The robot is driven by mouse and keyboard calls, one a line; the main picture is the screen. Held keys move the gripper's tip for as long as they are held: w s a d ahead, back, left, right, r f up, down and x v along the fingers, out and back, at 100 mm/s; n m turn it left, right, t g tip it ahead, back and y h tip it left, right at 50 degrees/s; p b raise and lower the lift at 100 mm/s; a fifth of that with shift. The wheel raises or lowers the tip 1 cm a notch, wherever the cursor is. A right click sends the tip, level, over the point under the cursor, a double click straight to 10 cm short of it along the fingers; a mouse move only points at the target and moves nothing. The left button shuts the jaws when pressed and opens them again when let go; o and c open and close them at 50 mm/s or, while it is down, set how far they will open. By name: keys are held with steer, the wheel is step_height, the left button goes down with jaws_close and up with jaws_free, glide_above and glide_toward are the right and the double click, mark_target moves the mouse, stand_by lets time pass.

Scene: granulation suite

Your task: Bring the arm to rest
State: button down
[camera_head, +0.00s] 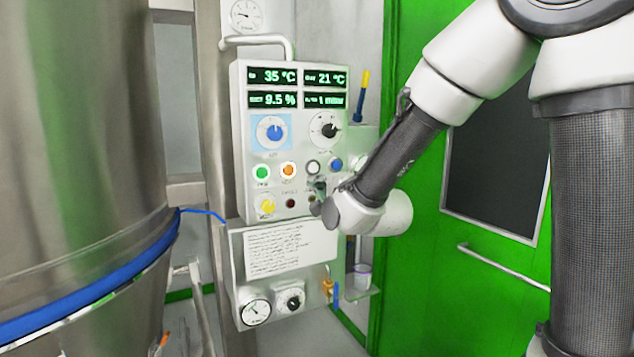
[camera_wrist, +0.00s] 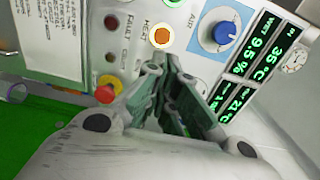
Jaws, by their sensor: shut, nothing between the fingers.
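My gripper (camera_head: 319,198) is in front of the lower right part of a white control panel (camera_head: 242,130), with my arm reaching in from the upper right. In the wrist view my gripper (camera_wrist: 166,72) shows its fingers converging toward the panel face, with nothing held. Its tips point near an orange round button (camera_wrist: 162,36), which also shows in the head view (camera_head: 288,170). I cannot tell whether the fingers touch the panel. My gripper hides part of the lower right controls in the head view.
The panel carries a blue knob (camera_head: 272,132), a black knob (camera_head: 328,130), a green button (camera_head: 262,172) and lit displays (camera_head: 272,76). A large steel vessel (camera_head: 85,150) stands left. A green door (camera_head: 415,290) with a handle (camera_head: 500,266) is right. A gauge (camera_head: 256,312) sits below.

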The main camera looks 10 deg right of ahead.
stand_by(0.3)
steer(key=s+f+n+g, duration=0.4)
steer(key=f+n+g, duration=0.25)
steer(key=f, duration=0.45)
steer(key=s+d+f+n+g+h, duration=0.2)
steer(key=s+d+f+n+g, duration=0.2)
steer(key=s+n, duration=0.3)
steer(key=s+d+r+g+h, duration=0.1)
steer(key=s+d+r, duration=0.3)
steer(key=s+d, duration=0.5)
steer(key=s+d+r+g+h, duration=0.1)
steer(key=s+d+r, duration=0.3)
steer(key=s+d, duration=0.6)
steer(key=s+n+h, duration=0.1)
steer(key=s, duration=0.1)
steer(key=shift+s+d+r+h, duration=0.2)
steer(key=shift+s+r+h, duration=0.05)
steer(key=shift+s+h, duration=0.05)
steer(key=shift+g, duration=0.25)
